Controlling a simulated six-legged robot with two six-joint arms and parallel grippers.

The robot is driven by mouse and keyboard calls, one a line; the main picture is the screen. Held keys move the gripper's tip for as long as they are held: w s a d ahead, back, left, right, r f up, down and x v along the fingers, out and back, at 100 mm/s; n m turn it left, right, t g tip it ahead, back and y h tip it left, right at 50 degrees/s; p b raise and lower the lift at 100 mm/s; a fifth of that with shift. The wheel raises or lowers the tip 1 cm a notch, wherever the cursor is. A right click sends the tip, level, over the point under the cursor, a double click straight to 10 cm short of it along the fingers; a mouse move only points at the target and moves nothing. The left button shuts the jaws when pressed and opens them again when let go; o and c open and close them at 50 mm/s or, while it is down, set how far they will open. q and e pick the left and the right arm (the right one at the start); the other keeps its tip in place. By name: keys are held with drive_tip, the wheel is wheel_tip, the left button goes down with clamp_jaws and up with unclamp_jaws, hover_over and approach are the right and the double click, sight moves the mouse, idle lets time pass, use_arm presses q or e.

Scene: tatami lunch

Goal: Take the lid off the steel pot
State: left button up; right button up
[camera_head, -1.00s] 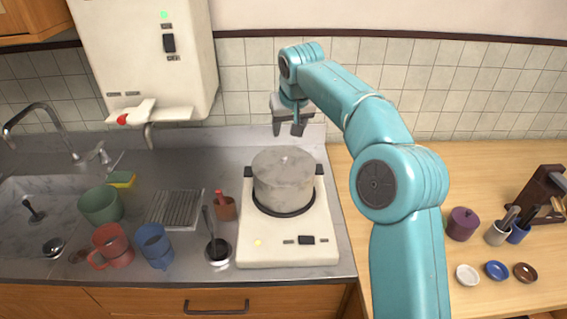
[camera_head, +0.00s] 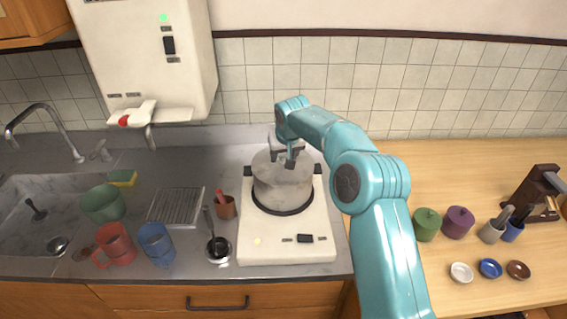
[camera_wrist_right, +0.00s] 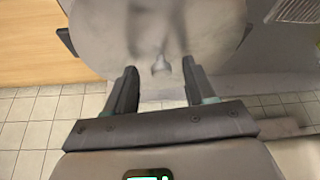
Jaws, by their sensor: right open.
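The steel pot (camera_head: 283,192) stands on the white stove (camera_head: 285,240), with its lid (camera_head: 268,168) on top. My right gripper (camera_head: 289,160) is open and above the lid, pointing down. In the right wrist view the lid (camera_wrist_right: 205,30) shows as a grey disc. Its small knob (camera_wrist_right: 160,65) is between the fingertips of my open right gripper (camera_wrist_right: 160,78), with space on both sides. The knob is hidden behind the gripper in the head view. My left gripper is not in view.
Left of the stove are a brown holder (camera_head: 226,208), a ladle in a dark rest (camera_head: 218,247), a drying rack (camera_head: 177,207), and blue (camera_head: 156,243) and red (camera_head: 115,243) mugs. Green (camera_head: 426,224) and purple (camera_head: 458,222) lidded pots stand right, on the wooden counter.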

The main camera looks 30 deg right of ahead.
drive_tip(key=shift+w+a+f, duration=0.1)
drive_tip(key=shift+w, duration=0.15)
drive_tip(key=c, duration=0.9)
drive_tip(key=shift+s, duration=0.15)
clamp_jaws()
drive_tip(key=shift+r, duration=0.2)
